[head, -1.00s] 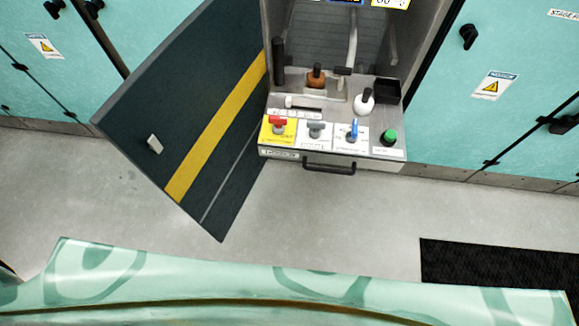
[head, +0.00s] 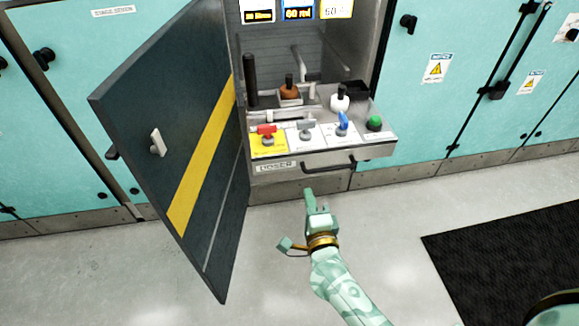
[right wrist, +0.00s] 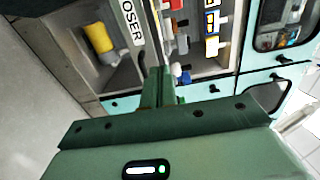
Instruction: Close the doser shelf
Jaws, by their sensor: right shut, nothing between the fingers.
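The doser shelf (head: 320,154) is pulled out of its cabinet bay, with a red, a grey and a blue valve handle and a green button on its top. Its front bears a DOSER label and a black bar handle (head: 325,165). In the right wrist view the labelled shelf front (right wrist: 133,22) is close ahead of the fingers. My right gripper (head: 315,192) is shut and empty, just below and in front of the shelf handle in the head view; I see no clear contact. The left gripper is not in view.
A dark cabinet door (head: 180,150) with a yellow stripe stands open left of the shelf. Teal cabinets (head: 460,80) line the wall on both sides. A black mat (head: 510,265) lies on the floor at right. Grey floor in front is clear.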

